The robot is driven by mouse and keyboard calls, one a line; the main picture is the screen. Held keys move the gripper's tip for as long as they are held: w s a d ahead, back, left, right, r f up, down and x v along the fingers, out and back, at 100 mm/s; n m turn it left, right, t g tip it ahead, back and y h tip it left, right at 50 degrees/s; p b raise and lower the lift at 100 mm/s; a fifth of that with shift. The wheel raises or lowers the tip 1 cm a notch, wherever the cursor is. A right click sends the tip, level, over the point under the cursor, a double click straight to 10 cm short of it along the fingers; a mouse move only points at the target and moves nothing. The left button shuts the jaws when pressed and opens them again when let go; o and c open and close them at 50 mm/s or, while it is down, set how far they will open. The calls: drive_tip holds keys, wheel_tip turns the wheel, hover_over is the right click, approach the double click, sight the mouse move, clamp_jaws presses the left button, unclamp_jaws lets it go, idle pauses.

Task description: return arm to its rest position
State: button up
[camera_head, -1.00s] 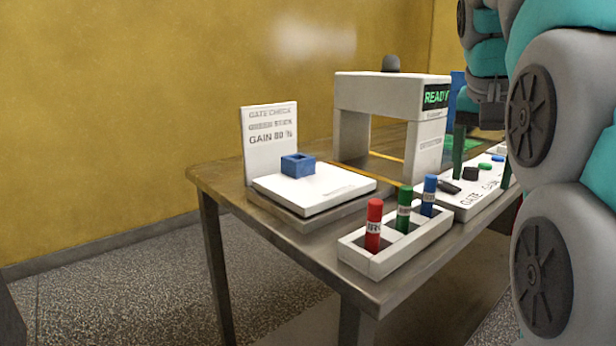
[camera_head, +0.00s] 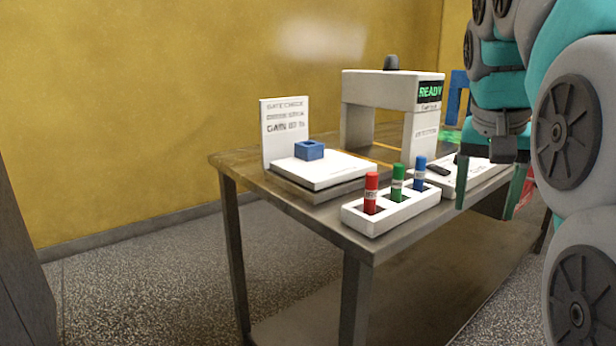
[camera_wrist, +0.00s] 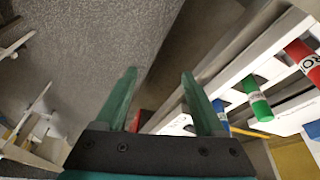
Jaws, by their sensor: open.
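My gripper (camera_head: 490,180) hangs at the right in the head view, fingers pointing down, in front of the table's right edge. Its two green fingers stand apart in the wrist view (camera_wrist: 160,100) with nothing between them. My arm folds above it along the right edge of the head view and hides part of the table's far right end.
The table (camera_head: 240,165) holds a rack (camera_head: 375,222) with red (camera_head: 371,192), green (camera_head: 398,183) and blue (camera_head: 419,173) sticks. Behind are a white platform (camera_head: 335,168) with a blue block (camera_head: 309,150), a sign (camera_head: 285,122), a control panel (camera_head: 450,178) and a gate reading READY (camera_head: 390,90). Floor is clear at left.

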drive_tip(key=s+a+f+n+g, duration=0.1)
drive_tip(key=s+a+f+n, duration=0.1)
drive_tip(key=s+f, duration=0.5)
drive_tip(key=s+a+f+n+g+y, duration=0.1)
drive_tip(key=s+a+f, duration=0.4)
drive_tip(key=f, duration=0.9)
drive_tip(key=s+a+f+n+g+y, duration=0.1)
drive_tip(key=s+a+f+n+g, duration=0.1)
drive_tip(key=s+f, duration=0.8)
drive_tip(key=shift+s+a+f+n+g, duration=0.4)
drive_tip(key=shift+s+a+n, duration=0.4)
drive_tip(key=shift+a, duration=0.15)
